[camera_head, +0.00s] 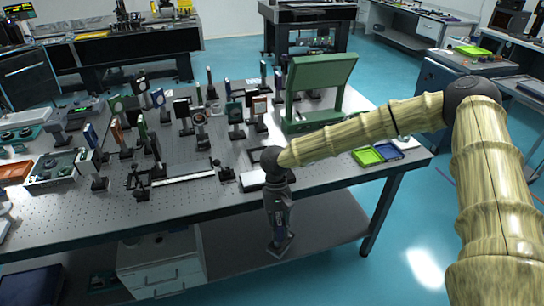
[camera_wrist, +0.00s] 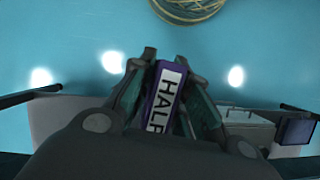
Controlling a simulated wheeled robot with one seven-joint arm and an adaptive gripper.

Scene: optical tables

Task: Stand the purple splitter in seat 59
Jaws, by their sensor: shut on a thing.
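My gripper (camera_head: 277,205) hangs in front of the near edge of the optical table (camera_head: 225,215), pointing down. In the wrist view my gripper (camera_wrist: 165,65) is shut on the purple splitter (camera_wrist: 151,92), with its fingers on either side. The splitter has purple edges and a white label reading "HALF". In the head view the held piece (camera_head: 280,243) shows small and dark below my gripper, in front of the lower shelf. Seat numbers are too small to read, so I cannot tell which place is seat 59.
Many upright mounted optics, such as a round one (camera_head: 200,120), crowd the table's middle and left. A tall green stand (camera_head: 320,72) is at the back right. A green tray (camera_head: 367,156) and a blue tray (camera_head: 391,150) lie near the right corner. Bare table shows near the front edge.

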